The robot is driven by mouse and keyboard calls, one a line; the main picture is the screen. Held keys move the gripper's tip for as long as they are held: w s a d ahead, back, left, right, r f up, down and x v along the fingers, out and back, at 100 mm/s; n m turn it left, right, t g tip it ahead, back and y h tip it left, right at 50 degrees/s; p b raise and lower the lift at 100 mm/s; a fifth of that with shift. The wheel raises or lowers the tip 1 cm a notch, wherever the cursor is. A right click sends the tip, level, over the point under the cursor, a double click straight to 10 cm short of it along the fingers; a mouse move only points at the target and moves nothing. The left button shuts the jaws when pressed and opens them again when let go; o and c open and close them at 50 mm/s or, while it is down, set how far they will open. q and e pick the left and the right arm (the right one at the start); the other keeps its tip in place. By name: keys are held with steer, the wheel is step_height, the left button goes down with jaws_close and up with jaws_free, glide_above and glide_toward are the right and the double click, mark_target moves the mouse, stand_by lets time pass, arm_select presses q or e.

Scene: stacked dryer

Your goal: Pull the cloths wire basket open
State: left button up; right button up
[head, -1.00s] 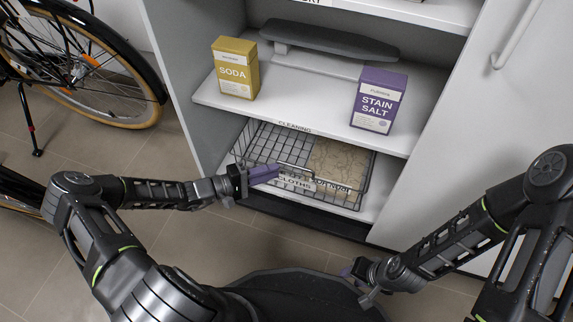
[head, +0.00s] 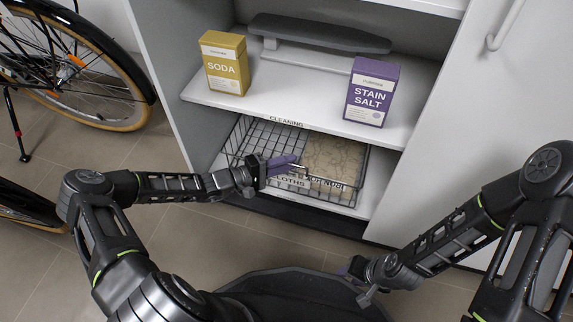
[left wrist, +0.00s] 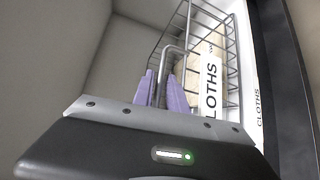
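The cloths wire basket (head: 266,137) sits on the bottom shelf of the white cabinet, with a "CLOTHS" tag on its front, which also shows in the left wrist view (left wrist: 211,88). A wire handle (left wrist: 172,49) stands out from the basket front. My left gripper (head: 282,166) is at the basket front and hides part of it. In the left wrist view its purple fingers (left wrist: 161,86) stand either side of the handle, with a gap between them. My right gripper (head: 350,268) is low, away from the basket; its finger opening is unclear.
A tan patterned item (head: 334,160) lies in the basket's right part. A yellow soda box (head: 226,66) and a purple stain salt box (head: 371,92) stand on the shelf above. A bicycle (head: 75,70) is at the left. The tiled floor before the cabinet is open.

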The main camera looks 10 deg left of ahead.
arm_select(q)
steer(key=shift+c, duration=0.4)
jaws_close()
stand_by(1.0)
